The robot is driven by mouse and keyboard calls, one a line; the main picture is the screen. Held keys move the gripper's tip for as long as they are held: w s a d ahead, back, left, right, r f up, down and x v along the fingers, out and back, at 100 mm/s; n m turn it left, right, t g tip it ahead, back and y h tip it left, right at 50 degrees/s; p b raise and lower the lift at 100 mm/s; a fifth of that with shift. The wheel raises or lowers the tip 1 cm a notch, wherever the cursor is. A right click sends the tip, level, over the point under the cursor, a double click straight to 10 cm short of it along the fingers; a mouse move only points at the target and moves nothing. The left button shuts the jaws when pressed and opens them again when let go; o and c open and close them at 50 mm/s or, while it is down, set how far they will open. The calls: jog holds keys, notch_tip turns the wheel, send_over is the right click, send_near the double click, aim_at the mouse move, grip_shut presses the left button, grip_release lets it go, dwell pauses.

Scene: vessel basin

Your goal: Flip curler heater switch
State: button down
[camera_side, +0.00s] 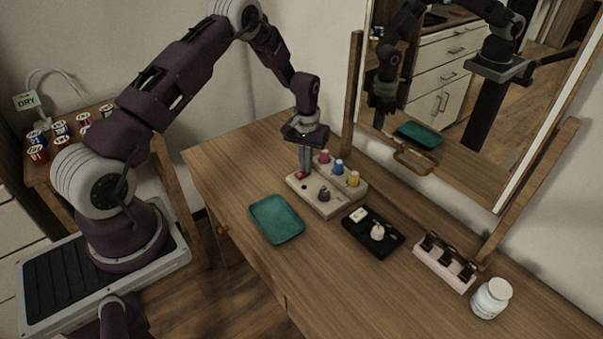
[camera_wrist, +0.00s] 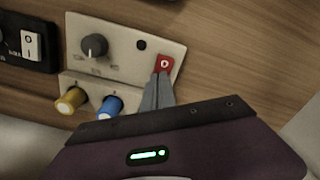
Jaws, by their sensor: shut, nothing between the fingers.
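The curler heater (camera_side: 327,196) is a cream box on the wooden vanity. It carries red, blue and yellow curlers, a dark knob and a red rocker switch (camera_side: 301,175). In the wrist view the heater panel (camera_wrist: 120,45) shows the grey knob (camera_wrist: 94,46), a small dark round spot and the red switch (camera_wrist: 164,65) with a white "O" mark. My gripper (camera_wrist: 163,78) is shut and empty, pointing down with its fingertips at the switch's lower edge. They cover part of the switch; I cannot tell if they touch. In the side view my gripper (camera_side: 305,174) stands over the heater's left end.
A teal tray (camera_side: 277,219) lies in front of the heater. To the right are a black unit (camera_side: 373,231) with a white switch, a pink rack (camera_side: 444,267) and a white jar (camera_side: 491,298). A framed mirror (camera_side: 470,110) stands behind. The table's left end is clear.

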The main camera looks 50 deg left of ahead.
jog(key=shift+f, duration=0.1)
jog(key=shift+r, duration=3.5)
jog(key=s+d+r+m+t, duration=0.1)
jog(key=s+d+r, duration=0.2)
jog(key=r, duration=0.4)
jog(key=s+d+r+m+t, duration=0.1)
jog(key=s+d+r, duration=0.3)
jog(key=r, duration=0.4)
jog(key=s+d+r+m+t, duration=0.1)
jog(key=s+d+r, duration=0.2)
jog(key=r, duration=0.4)
jog(key=s+d+r+m+t, duration=0.1)
jog(key=s+d+r, duration=0.1)
jog(key=s, duration=0.8)
jog(key=s+d+r+m+t, duration=0.1)
jog(key=s+d, duration=0.3)
jog(key=s, duration=0.7)
jog(key=shift+s+d+r+m+t, duration=0.15)
jog(key=shift+d+r+m+t, duration=0.15)
jog(key=shift+r+m, duration=0.3)
